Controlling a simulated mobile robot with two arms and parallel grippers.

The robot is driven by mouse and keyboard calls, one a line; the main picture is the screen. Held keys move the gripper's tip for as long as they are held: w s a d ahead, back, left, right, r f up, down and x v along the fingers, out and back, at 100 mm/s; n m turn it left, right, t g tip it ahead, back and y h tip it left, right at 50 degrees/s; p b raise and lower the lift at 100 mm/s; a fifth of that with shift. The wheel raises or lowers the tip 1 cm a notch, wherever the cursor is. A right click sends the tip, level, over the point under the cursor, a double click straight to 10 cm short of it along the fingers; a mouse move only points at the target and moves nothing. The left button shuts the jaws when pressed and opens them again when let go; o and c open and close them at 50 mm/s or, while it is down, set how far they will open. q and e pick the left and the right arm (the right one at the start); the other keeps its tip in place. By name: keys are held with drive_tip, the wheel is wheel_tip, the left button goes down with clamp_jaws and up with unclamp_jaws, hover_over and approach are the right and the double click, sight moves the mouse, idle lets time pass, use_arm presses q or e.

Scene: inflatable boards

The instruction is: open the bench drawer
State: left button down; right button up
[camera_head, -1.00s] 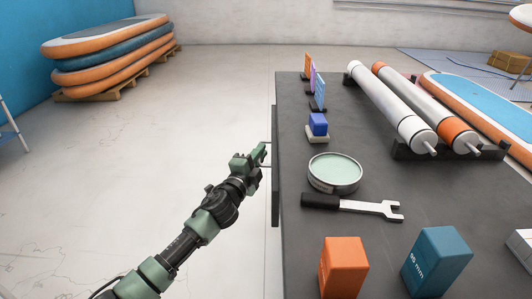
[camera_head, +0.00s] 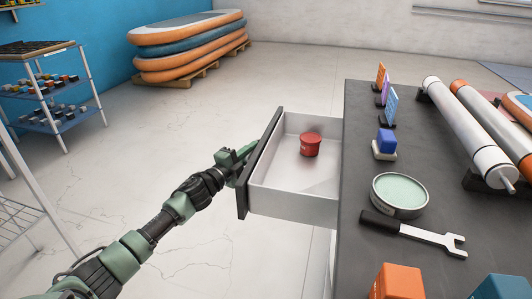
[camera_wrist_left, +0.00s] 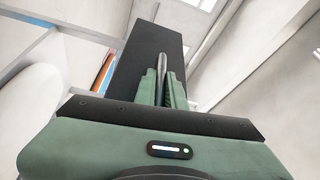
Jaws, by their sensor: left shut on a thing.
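The bench drawer (camera_head: 296,205) stands well out from the left side of the dark bench (camera_head: 385,235). It has light grey walls and a dark front panel (camera_head: 258,165). A small red round container (camera_head: 310,144) is inside it. My left gripper (camera_head: 238,157) is at the outer face of the drawer front. In the left wrist view, my left gripper (camera_wrist_left: 163,88) is shut on the metal drawer handle (camera_wrist_left: 163,66), with the dark front panel (camera_wrist_left: 148,58) behind it. My right gripper is not in view.
Stacked boards (camera_head: 186,48) and a shelf rack (camera_head: 58,105) stand at the back left. The floor left of the drawer is clear.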

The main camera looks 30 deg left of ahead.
use_arm(q)
drive_tip(key=shift+s+a+f, duration=0.1)
drive_tip(key=shift+s+a, duration=0.05)
drive_tip(key=shift+a, duration=0.4)
drive_tip(key=c, duration=1.5)
unclamp_jaws()
drive_tip(key=shift+s, duration=0.1)
drive_tip(key=p+v, duration=0.1)
drive_tip(key=v, duration=0.6)
drive_tip(key=shift+s+a, duration=0.1)
drive_tip(key=shift+s, duration=0.2)
